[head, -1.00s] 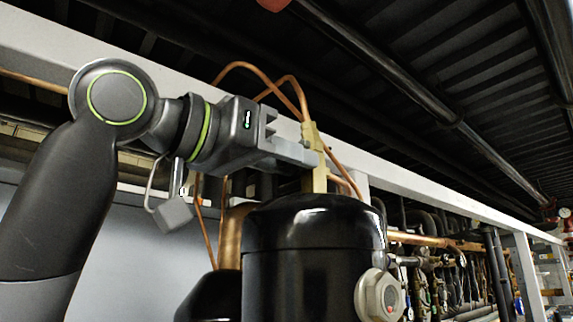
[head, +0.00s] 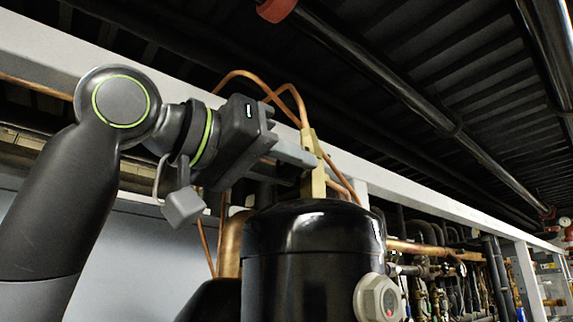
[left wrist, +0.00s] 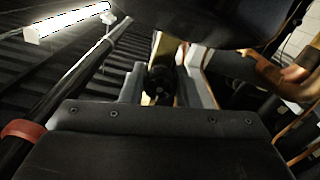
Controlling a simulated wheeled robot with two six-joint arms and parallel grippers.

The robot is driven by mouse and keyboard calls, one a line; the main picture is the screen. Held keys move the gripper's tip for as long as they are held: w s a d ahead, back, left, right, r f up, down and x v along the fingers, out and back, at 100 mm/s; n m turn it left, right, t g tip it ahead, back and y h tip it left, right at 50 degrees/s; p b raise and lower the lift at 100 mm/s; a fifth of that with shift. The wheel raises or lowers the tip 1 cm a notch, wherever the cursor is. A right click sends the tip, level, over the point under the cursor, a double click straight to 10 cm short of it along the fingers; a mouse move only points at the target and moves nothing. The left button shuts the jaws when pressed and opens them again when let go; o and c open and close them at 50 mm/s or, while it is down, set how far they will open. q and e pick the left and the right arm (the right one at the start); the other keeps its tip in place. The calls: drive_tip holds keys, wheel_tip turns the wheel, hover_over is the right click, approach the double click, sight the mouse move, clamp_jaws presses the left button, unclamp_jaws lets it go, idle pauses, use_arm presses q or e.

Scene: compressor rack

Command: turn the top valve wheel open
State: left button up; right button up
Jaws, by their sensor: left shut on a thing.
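The brass valve body (head: 313,165) stands upright above the black compressor dome (head: 312,228) in the head view. My left gripper (head: 296,164) reaches it from the left, its fingers at the valve's side. In the left wrist view my left gripper (left wrist: 161,86) has a dark round valve wheel (left wrist: 160,84) between its two fingers, with the brass body (left wrist: 163,48) behind it. The gripper is shut on this wheel. In the head view the fingers mostly hide the wheel. My right gripper is not in view.
Thin copper pipes (head: 246,73) arch up beside the valve. A pale frame beam (head: 190,95) runs behind it. A black pipe with a red end (head: 277,8) crosses overhead. More piping (head: 435,250) fills the right.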

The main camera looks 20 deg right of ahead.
use_arm(q)
drive_tip(key=o, duration=1)
drive_tip(key=shift+c, duration=0.2)
drive_tip(key=shift+s+a+f+b, duration=0.15)
drive_tip(key=shift+a+b, duration=0.15)
drive_tip(key=shift+a, duration=0.25)
drive_tip(key=b+v, duration=0.5)
drive_tip(key=v, duration=1.1)
drive_tip(key=shift+a, duration=0.2)
